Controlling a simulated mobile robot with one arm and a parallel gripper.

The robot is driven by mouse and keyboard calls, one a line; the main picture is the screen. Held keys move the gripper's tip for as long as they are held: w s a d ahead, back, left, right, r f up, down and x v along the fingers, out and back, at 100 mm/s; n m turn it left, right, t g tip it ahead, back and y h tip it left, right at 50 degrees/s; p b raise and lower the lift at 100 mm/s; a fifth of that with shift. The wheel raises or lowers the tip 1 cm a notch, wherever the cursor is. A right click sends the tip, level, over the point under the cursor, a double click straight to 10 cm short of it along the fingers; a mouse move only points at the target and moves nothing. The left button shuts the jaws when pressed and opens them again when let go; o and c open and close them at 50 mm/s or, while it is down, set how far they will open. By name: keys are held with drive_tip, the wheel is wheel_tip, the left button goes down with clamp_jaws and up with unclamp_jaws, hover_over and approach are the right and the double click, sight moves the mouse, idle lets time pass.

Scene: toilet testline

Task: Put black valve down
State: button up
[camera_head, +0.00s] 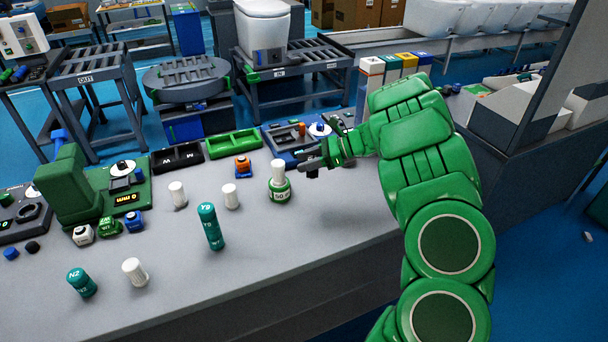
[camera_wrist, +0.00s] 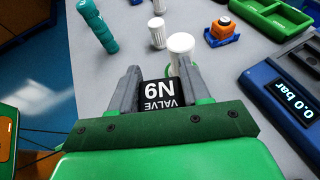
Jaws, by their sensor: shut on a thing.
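My gripper (camera_wrist: 158,92) is shut on the black valve (camera_wrist: 160,94), a dark block with white lettering that reads "VALVE" and "N9" or "6N", upside down in the wrist view. The fingers lie on both sides of it. In the head view my gripper (camera_head: 310,162) is over the right part of the grey table (camera_head: 335,215), in front of a blue device. The valve is small and dark there, hard to make out. Whether it touches the table I cannot tell.
A green bottle with a white top (camera_head: 280,183) stands just left of my gripper. White cylinders (camera_head: 178,194) and teal cylinders (camera_head: 210,227) stand further left. A black tray (camera_head: 177,158), a green tray (camera_head: 233,144) and a blue gauge device (camera_wrist: 290,90) line the back. The table's front right is clear.

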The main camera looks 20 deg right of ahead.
drive_tip(key=shift+w+d+f, duration=0.6)
drive_tip(key=shift+w+f, duration=1.1)
drive_tip(key=shift+w, duration=0.55)
drive_tip(key=shift+w+d+f, duration=0.55)
drive_tip(key=shift+w+f, duration=1.1)
drive_tip(key=shift+w, duration=0.65)
drive_tip(key=shift+w+d+f, duration=0.6)
drive_tip(key=shift+w+f, duration=1.1)
drive_tip(key=shift+w, duration=0.55)
drive_tip(key=shift+f, duration=1.45)
drive_tip(key=shift+f, duration=0.15)
drive_tip(key=o, duration=0.9)
drive_tip(key=shift+s+d+r, duration=0.1)
drive_tip(key=shift+d+r, duration=0.15)
drive_tip(key=v, duration=1.1)
drive_tip(key=shift+s+d+r, duration=0.1)
drive_tip(key=shift+s, duration=0.05)
